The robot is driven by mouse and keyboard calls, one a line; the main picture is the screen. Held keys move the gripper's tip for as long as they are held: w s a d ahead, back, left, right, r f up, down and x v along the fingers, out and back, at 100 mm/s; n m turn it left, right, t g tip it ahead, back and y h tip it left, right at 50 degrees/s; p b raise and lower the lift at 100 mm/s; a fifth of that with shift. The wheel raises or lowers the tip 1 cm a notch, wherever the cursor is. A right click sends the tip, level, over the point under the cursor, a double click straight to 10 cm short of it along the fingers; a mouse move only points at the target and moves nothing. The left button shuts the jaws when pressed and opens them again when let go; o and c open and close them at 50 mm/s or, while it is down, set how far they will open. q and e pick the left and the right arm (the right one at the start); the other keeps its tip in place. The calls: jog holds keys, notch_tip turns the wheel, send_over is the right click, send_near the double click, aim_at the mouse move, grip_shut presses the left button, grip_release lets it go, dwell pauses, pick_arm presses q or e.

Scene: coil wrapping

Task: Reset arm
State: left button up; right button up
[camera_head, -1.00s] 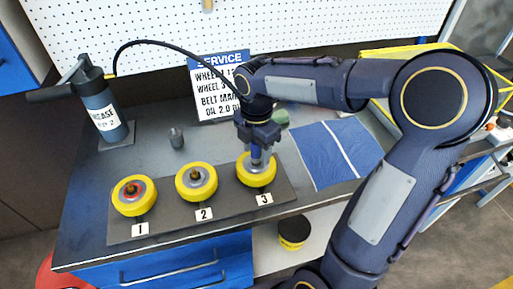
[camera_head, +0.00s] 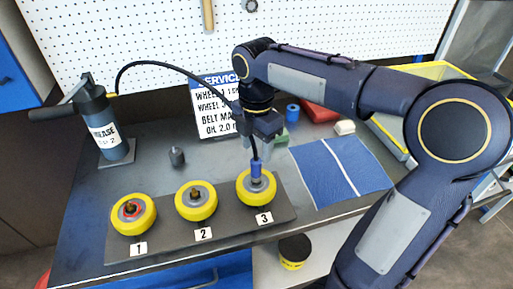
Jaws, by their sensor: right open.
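My right gripper (camera_head: 257,146) points down above the yellow wheel numbered 3 (camera_head: 257,188). It is open. The blue end of the black grease hose, the nozzle (camera_head: 256,168), stands upright on the hub of wheel 3, just below the fingers. Wheel 1 (camera_head: 132,214) and wheel 2 (camera_head: 196,201) sit on the same dark board (camera_head: 168,238). My right arm comes in from the right. My left gripper is not in view.
A grease pump (camera_head: 105,128) stands at the left; its hose (camera_head: 180,78) arches to wheel 3. A service sign (camera_head: 214,105) stands behind. A blue cloth (camera_head: 340,171) lies right of the wheels. A small dark fitting (camera_head: 177,156) stands behind wheel 2.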

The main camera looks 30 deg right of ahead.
dwell(0.3)
jog(key=shift+s+m, duration=0.4)
jog(key=s+a+f+m+t+y, duration=0.2)
jog(key=s+f+m, duration=0.1)
jog(key=s+m, duration=0.5)
jog(key=s+a+f+m+t+y, duration=0.1)
jog(key=s+a+f+m+t, duration=0.1)
jog(key=s+m, duration=0.6)
jog(key=f+m+t, duration=0.1)
jog(key=m, duration=0.4)
jog(key=shift+a+m+t+y, duration=0.15)
jog(key=shift+m+t+y, duration=0.15)
jog(key=shift+y, duration=0.1)
